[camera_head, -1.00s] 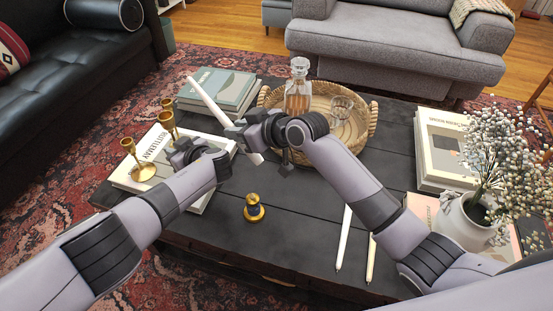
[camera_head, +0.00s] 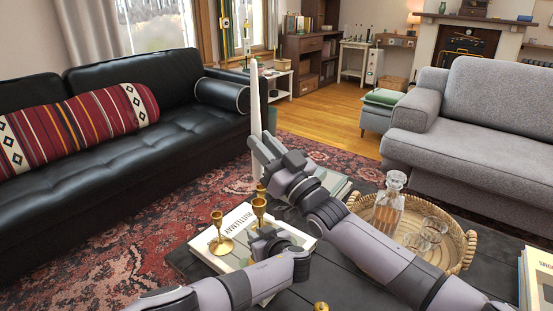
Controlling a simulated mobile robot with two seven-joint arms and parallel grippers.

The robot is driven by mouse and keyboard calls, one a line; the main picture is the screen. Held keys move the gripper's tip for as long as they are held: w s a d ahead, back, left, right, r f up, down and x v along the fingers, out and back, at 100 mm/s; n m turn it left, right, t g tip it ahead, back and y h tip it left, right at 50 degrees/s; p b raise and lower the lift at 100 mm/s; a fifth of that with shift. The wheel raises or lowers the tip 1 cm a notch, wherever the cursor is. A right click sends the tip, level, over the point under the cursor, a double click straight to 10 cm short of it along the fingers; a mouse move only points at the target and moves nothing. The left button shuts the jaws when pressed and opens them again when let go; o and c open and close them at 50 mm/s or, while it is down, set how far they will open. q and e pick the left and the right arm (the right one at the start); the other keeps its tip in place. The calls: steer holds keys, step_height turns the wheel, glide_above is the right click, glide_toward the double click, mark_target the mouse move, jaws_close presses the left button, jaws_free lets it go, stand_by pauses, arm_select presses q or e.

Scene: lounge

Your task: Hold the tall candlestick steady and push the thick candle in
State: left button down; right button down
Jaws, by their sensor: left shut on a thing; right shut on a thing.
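My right gripper (camera_head: 258,150) is shut on a long white candle (camera_head: 255,95), which stands nearly upright. The candle's lower end is close above the gold candlestick cups; I cannot tell whether it touches one. My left gripper (camera_head: 259,242) is shut on the tall gold candlestick (camera_head: 259,207), whose cup shows above the fingers; the gripper hides its lower part. Another gold candlestick (camera_head: 220,237) stands upright on the book, to the left of my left gripper.
A white book (camera_head: 236,218) lies under the candlesticks on the dark table. A wicker tray (camera_head: 467,250) with a decanter (camera_head: 388,205) and glasses (camera_head: 431,233) stands to the right. A gold object (camera_head: 321,306) shows at the bottom edge.

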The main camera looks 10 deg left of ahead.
mark_target(261, 167)
steer(key=shift+a+f, duration=0.1)
steer(key=shift+f, duration=2.8)
steer(key=shift+f, duration=0.7)
steer(key=shift+r, duration=0.35)
steer(key=shift+r, duration=0.25)
steer(key=shift+f, duration=0.6)
steer(key=shift+d+r, duration=0.2)
steer(key=shift+r, duration=0.1)
stand_by(0.3)
steer(key=shift+a+r, duration=0.25)
steer(key=shift+r, duration=0.1)
stand_by(0.3)
steer(key=shift+f, duration=0.65)
steer(key=shift+d+r, duration=0.3)
stand_by(0.6)
